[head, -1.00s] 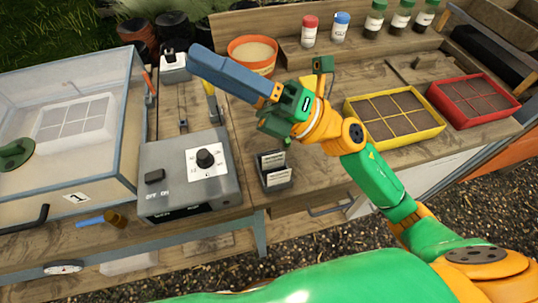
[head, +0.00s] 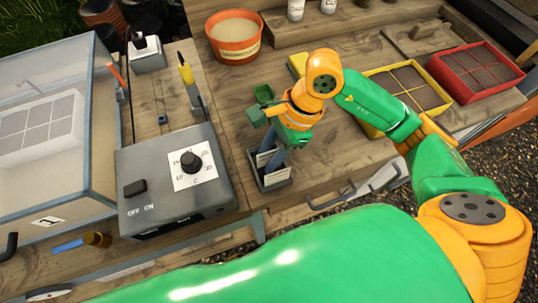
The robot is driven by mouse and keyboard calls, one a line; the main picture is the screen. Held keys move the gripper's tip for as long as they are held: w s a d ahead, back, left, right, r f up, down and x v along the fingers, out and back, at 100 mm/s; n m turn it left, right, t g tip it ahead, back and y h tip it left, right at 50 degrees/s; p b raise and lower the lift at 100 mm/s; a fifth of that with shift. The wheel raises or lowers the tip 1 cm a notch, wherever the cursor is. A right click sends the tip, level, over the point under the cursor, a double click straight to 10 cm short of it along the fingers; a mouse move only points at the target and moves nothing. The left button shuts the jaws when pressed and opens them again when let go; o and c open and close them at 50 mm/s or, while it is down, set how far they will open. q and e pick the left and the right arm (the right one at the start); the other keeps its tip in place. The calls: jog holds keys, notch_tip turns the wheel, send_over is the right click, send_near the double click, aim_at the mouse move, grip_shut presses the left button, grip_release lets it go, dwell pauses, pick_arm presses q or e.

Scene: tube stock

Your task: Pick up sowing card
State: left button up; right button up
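White sowing cards (head: 264,159) stand in a small dark grey card holder (head: 277,184) on the wooden bench, right of the grey control box. My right gripper (head: 272,160) points down over the holder, its blue-grey fingers reaching in among the cards. The fingers and green hand hide part of the cards and holder. I cannot tell whether the fingers are open or shut, or whether they touch a card. My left gripper is not in view.
The grey control box (head: 140,165) with a dial stands close left of the holder. An orange pot (head: 233,42) is behind. Yellow (head: 440,88) and red (head: 470,80) seed trays lie to the right. A clear-lidded case (head: 75,185) fills the left.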

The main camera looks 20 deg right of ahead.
grip_shut()
jog(key=shift+r, duration=0.15)
